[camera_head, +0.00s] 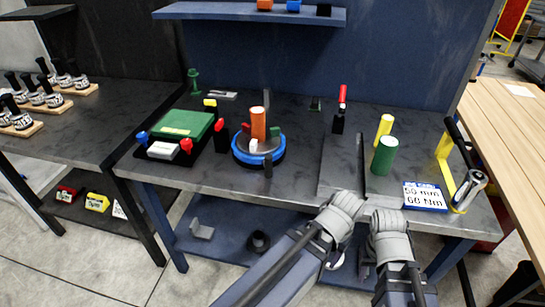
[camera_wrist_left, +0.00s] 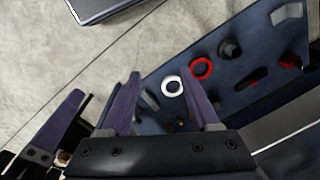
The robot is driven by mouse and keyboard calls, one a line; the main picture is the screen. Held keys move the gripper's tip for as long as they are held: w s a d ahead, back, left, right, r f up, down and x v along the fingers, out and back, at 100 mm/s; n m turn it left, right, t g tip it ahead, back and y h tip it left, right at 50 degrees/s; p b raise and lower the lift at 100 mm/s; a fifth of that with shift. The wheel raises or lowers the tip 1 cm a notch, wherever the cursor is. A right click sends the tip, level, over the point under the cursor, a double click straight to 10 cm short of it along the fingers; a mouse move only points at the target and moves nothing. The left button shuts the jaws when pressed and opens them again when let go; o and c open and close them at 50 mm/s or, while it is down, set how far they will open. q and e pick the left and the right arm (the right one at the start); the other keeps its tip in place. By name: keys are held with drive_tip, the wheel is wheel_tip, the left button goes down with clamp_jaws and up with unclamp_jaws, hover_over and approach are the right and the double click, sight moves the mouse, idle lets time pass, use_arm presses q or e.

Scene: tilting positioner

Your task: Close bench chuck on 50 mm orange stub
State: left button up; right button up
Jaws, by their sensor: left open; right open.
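The orange stub (camera_head: 258,123) stands upright at the middle of the bench chuck (camera_head: 259,160), a round dark body with a blue ring. Red, green and white jaw pieces (camera_head: 253,146) sit around the stub; whether they touch it I cannot tell. My right gripper (camera_head: 389,220) is at the bench's front edge, right of the chuck and well apart from it; its fingers are hard to make out. My left arm ends just left of it. In the left wrist view my left gripper (camera_wrist_left: 166,88) is open and empty, above the lower shelf.
A green cylinder (camera_head: 384,156), a yellow cylinder (camera_head: 384,130) and a sign (camera_head: 425,197) reading "50 mm 68 Nm" stand on the right of the bench. A green-topped box (camera_head: 186,124) is left of the chuck. A red-handled tool (camera_head: 341,97) stands behind. The lower shelf (camera_head: 215,220) holds loose parts.

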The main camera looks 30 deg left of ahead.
use_arm(q)
drive_tip(key=w+a+r+n+p, duration=0.1)
drive_tip(key=w+a+r+p, duration=0.15)
drive_tip(key=r+p, duration=0.35)
drive_tip(key=w+a+r+n+p, duration=0.1)
drive_tip(key=a+r+p, duration=0.2)
drive_tip(key=r+p, duration=0.35)
wheel_tip(320, 180, up, 6)
drive_tip(key=r+n+h+p, duration=0.1)
drive_tip(key=n+p, duration=0.5)
drive_tip(key=n, duration=0.8)
hover_over(269, 167)
drive_tip(key=w, duration=0.1)
drive_tip(key=shift+a+f, duration=0.15)
drive_tip(key=shift+f, duration=0.1)
drive_tip(key=shift+w+a+n, duration=0.1)
drive_tip(key=shift+a+n, duration=0.15)
drive_tip(key=shift+n, duration=0.05)
drive_tip(key=shift+f, duration=0.1)
wheel_tip(269, 167, down, 8)
drive_tip(key=b, duration=0.8)
drive_tip(key=shift+r, duration=0.2)
